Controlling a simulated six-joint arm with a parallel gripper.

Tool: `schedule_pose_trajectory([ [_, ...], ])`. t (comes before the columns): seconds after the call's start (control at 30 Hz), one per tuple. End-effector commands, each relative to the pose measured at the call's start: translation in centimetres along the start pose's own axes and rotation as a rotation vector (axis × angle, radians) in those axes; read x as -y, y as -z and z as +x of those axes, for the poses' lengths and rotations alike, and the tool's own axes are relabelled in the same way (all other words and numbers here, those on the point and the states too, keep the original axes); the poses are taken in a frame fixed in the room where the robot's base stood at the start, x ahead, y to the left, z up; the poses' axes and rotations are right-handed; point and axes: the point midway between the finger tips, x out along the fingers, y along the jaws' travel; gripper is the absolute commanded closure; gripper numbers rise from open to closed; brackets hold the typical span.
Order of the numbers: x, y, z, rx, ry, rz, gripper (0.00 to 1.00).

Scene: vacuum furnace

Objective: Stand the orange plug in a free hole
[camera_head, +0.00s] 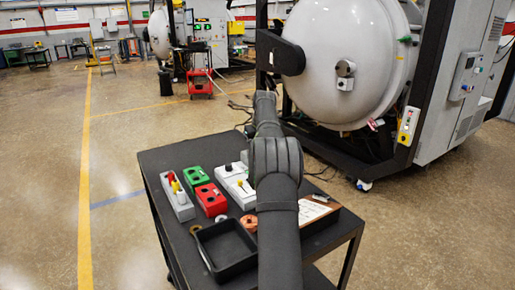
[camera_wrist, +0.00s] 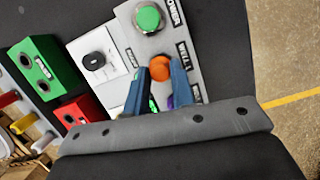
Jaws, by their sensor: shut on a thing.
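The orange plug (camera_wrist: 160,66) shows as a round orange end between the blue fingertips of my gripper (camera_wrist: 160,76) in the wrist view. The gripper is shut on it, over a grey panel (camera_wrist: 185,42) with a green button (camera_wrist: 148,17). I cannot tell how far the plug is from the panel. A green block (camera_wrist: 40,65) and a red block (camera_wrist: 80,112) with dark holes lie to the left. Both blocks also show in the head view, green (camera_head: 195,180) and red (camera_head: 211,200). In that view my arm hides the gripper and plug.
A grey rack (camera_head: 179,201) holds red, yellow and white plugs at the table's left. A white box (camera_wrist: 90,62) with a black knob lies between the green block and panel. A black tray (camera_head: 205,260) sits at the front. The large furnace (camera_head: 345,60) stands behind.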

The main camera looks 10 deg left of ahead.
Motion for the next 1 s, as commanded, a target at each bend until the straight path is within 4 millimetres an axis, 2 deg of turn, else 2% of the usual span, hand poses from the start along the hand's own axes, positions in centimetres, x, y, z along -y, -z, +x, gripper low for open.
schedule_pose_trajectory([
  [0.37, 0.0, 0.1, 0.42, 0.001, 0.0, 0.0, 0.99],
  [0.4, 0.0, 0.11, 0.42, 0.001, 0.0, 0.0, 0.74],
  [0.5, 0.0, 0.11, 0.42, 0.001, 0.0, 0.0, 0.54],
  [0.73, 0.0, 0.11, 0.43, 0.001, 0.0, 0.0, 0.5],
  [0.8, 0.0, 0.12, 0.44, 0.001, 0.0, 0.0, 0.36],
  [0.83, 0.0, 0.12, 0.44, 0.001, 0.0, 0.0, 0.34],
  [1.0, 0.0, 0.12, 0.44, 0.001, 0.0, 0.0, 0.34],
])
